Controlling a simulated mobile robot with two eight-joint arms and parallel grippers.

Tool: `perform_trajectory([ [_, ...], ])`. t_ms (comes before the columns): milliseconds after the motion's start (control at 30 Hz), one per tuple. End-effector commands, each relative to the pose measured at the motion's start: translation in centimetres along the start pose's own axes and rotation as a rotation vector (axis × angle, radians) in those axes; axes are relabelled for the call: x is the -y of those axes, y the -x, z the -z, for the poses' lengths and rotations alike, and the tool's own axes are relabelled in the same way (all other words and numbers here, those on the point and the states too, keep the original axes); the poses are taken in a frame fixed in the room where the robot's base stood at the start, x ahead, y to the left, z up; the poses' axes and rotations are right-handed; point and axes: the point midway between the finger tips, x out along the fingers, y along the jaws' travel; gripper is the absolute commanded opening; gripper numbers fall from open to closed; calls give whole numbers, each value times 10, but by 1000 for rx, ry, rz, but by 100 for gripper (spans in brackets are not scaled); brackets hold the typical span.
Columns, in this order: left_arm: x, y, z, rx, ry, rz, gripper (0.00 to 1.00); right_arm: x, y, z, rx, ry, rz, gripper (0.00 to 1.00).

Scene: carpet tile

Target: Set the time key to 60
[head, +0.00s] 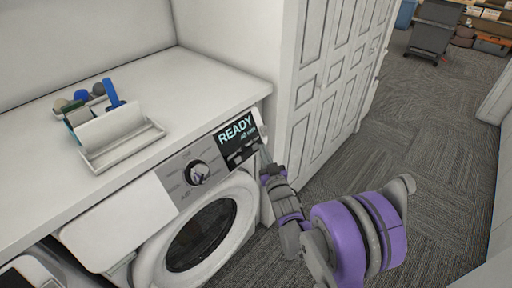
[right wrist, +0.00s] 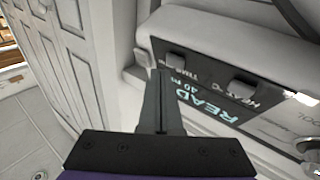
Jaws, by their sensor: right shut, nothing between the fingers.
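The washing machine's control panel (head: 180,179) has a dark display (head: 238,134) reading READY, with a smaller line that looks like 40 min. In the right wrist view the display (right wrist: 205,102) is turned and partly hidden. The time key (right wrist: 175,61), a small grey block labelled TIME, sits near the panel's end, beside a similar heat key (right wrist: 243,88). My right gripper (head: 264,160) is shut and empty at the panel's right end. In the right wrist view its fingertips (right wrist: 161,74) are close beside the time key; I cannot tell whether they touch. My left gripper is not in view.
A round dial (head: 197,173) is left of the display, above the round door (head: 200,235). A white caddy (head: 125,140) with brushes stands on the counter (head: 190,85). White panelled doors (head: 325,75) rise right of the machine. Carpet (head: 430,150) is open farther right.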

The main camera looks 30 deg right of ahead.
Motion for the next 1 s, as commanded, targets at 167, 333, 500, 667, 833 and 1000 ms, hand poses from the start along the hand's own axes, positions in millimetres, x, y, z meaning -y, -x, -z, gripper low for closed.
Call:
perform_trajectory([
  [167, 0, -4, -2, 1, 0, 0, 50, 3, -4, -4, 0, 0, 1, 0],
  [333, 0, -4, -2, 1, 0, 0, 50, 4, -5, -4, 0, 0, 0, 0],
  [500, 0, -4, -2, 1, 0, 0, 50, 4, -5, -4, 0, 0, 0, 0],
  [667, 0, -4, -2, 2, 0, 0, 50, 4, -6, -4, 0, 0, 0, 0],
  [833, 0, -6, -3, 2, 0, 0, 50, 5, -7, -6, 0, -1, 0, 0],
  [1000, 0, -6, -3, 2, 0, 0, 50, 6, -9, -7, 0, -1, 1, 0],
])
